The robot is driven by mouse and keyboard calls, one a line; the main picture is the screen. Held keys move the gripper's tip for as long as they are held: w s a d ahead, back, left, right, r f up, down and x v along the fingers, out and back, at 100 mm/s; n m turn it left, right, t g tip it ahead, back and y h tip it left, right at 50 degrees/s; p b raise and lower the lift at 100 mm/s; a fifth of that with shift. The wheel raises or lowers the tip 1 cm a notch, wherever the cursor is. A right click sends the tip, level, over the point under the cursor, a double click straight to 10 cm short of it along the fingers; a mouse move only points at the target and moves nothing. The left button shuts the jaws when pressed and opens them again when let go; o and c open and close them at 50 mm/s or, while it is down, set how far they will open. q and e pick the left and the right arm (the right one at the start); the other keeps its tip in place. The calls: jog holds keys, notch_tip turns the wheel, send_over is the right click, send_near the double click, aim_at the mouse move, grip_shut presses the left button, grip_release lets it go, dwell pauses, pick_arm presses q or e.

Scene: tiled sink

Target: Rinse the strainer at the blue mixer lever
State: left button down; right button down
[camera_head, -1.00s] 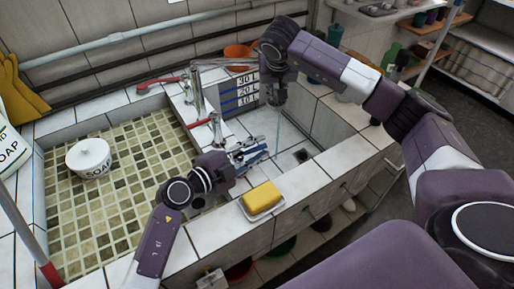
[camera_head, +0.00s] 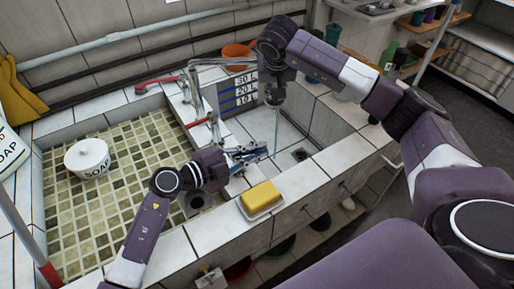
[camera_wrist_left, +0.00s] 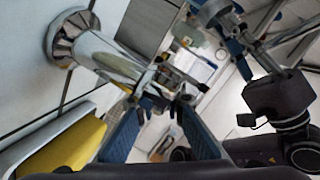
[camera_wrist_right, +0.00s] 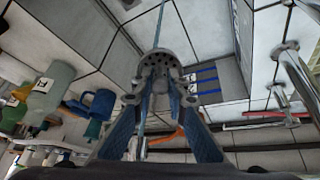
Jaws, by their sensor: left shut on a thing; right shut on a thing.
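The strainer (camera_wrist_right: 165,72), a small round perforated metal disc, shows between the fingertips of my right gripper (camera_wrist_right: 160,95). This gripper (camera_head: 275,92) is shut on it above the right basin (camera_head: 335,165). A thin water stream (camera_head: 277,135) runs down there; it also passes the strainer in the right wrist view (camera_wrist_right: 160,20). My left gripper (camera_head: 248,152) is shut at the chrome mixer (camera_wrist_left: 95,50) by the basin divider. Its blue fingertips (camera_wrist_left: 163,100) close on the mixer's lever, which they mostly hide. The lever's blue colour is not clear.
A yellow sponge (camera_head: 262,194) on a white dish stands on the front rim, close to my left gripper. A soap pot (camera_head: 87,158) stands in the left basin. Red levers (camera_head: 200,122), a spout (camera_head: 225,63) and a litre gauge (camera_head: 238,92) are near.

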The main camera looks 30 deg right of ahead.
pick_arm(q)
jog(key=shift+a+f+g, duration=0.1)
jog(key=shift+a+g, duration=0.05)
jog(key=shift+g, duration=0.15)
jog(key=c, duration=2)
grip_release()
jog(key=shift+w+a, duration=0.1)
jog(key=v, duration=1.2)
